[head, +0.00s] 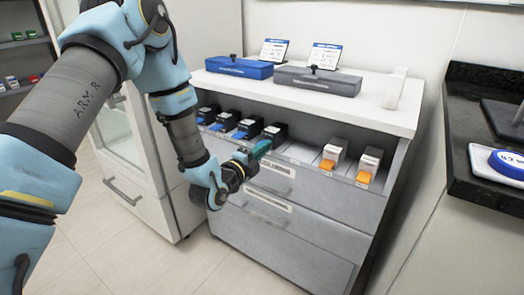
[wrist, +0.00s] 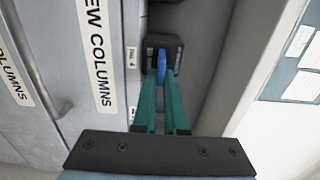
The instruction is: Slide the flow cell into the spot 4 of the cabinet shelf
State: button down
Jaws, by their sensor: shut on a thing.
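My gripper (wrist: 163,82) has its teal fingers closed on the blue front tab of a black flow cell (wrist: 176,44) in the wrist view. In the head view my gripper (head: 264,147) is at the front of the open cabinet shelf (head: 300,151), and the black cell (head: 276,131) shows just beyond its fingertips. The cell is in line with the row, to the right of the other black cells. The fingers hide its tab in the head view, and I cannot tell how deep it sits. A small label (wrist: 132,57) is beside it in the wrist view, too small to read surely.
Several black cells with blue tabs (head: 226,121) stand to the left. Two white units with orange tabs (head: 334,153) stand to the right, past a bare stretch of shelf. Drawers (head: 300,208) lie below. The white top (head: 376,97) carries blue and grey cases (head: 317,80).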

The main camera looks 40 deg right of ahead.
dwell(0.3)
jog(key=c, duration=0.9)
grip_release()
jog(key=shift+a+f, duration=0.1)
jog(key=shift+a, duration=0.05)
